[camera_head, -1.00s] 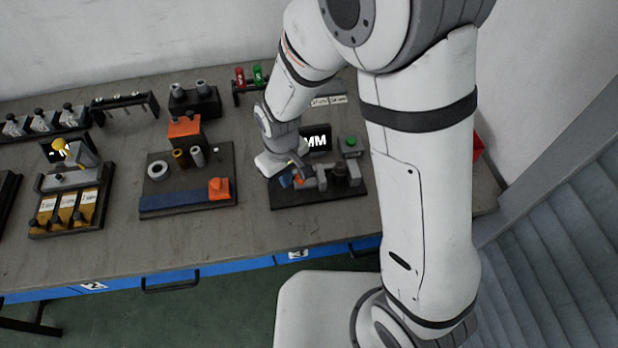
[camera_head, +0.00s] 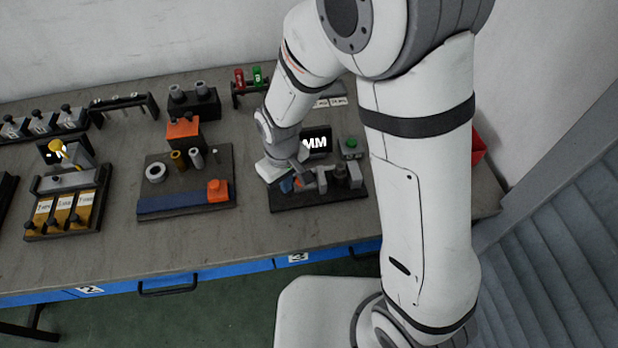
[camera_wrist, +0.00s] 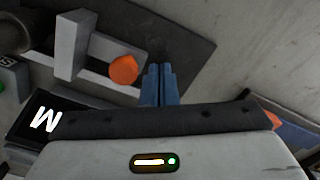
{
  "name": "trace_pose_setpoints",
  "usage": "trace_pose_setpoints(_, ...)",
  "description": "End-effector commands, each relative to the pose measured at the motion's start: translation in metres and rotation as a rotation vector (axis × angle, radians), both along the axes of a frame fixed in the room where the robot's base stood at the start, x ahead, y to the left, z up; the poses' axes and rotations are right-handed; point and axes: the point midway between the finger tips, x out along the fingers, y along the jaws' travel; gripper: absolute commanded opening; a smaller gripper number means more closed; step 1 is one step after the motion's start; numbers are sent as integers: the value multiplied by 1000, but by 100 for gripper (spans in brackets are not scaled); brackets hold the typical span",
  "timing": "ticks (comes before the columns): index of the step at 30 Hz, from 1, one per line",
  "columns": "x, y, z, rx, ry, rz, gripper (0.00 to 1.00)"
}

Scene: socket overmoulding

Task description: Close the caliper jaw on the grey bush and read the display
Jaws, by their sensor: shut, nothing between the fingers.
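The caliper fixture sits on a dark base plate (camera_head: 318,201) at the bench's right. In the wrist view its upright grey jaw (camera_wrist: 72,44) and orange knob (camera_wrist: 123,70) show on a grey slide. A dark grey round part, likely the bush (camera_wrist: 28,22), stands beyond the jaw at the upper left, partly cut off; it also shows in the head view (camera_head: 341,172). The display (camera_head: 317,143) shows "MM"; only an "M" shows in the wrist view (camera_wrist: 42,120), no digits legible. My gripper (camera_wrist: 158,70) is shut and empty, its blue fingertips just right of the orange knob, apparently apart from it.
A green button (camera_head: 351,143) stands right of the display. To the left is another fixture (camera_head: 188,205) with an orange block, a ring and pins. Yellow pieces (camera_head: 65,211) lie farther left. Bare bench lies in front of the plates; a red bin (camera_head: 479,143) is at the right end.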

Motion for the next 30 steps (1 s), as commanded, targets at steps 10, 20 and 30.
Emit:
trace_pose_setpoints(10,2,-7,0,0,0,-1,0)
trace_pose_setpoints(20,3,-14,0,0,0,-1,0)
trace_pose_setpoints(30,5,-20,0,0,0,-2,0)
